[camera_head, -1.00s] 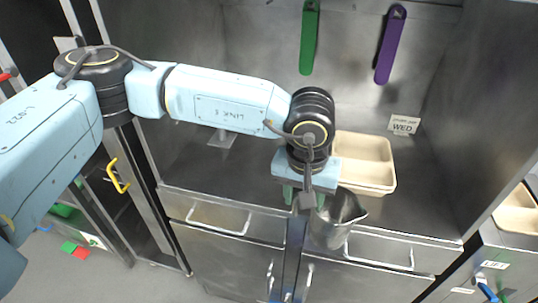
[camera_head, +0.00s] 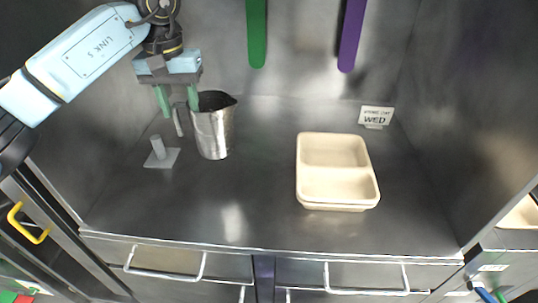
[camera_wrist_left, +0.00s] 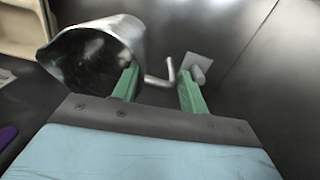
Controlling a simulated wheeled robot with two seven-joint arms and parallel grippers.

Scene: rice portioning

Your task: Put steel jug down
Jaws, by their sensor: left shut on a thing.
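The steel jug (camera_head: 214,132) is upright at the back left of the steel counter (camera_head: 250,215), its base at or just above the surface; I cannot tell which. My left gripper (camera_head: 178,108) is at the jug's left side, with its green fingers pointing down around the handle (camera_head: 178,120), and is shut on the jug by that handle. In the left wrist view, the jug (camera_wrist_left: 95,50) lies left of the gripper (camera_wrist_left: 158,85), with its open mouth showing and the bent handle between the fingers. My right gripper is out of view.
A small grey post on a square plate (camera_head: 161,158) stands left of the jug. Beige stacked trays (camera_head: 338,187) sit right of centre, with a "WED" sign (camera_head: 376,116) behind. Green (camera_head: 256,35) and purple (camera_head: 351,35) utensils hang above. The counter's front middle is clear.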

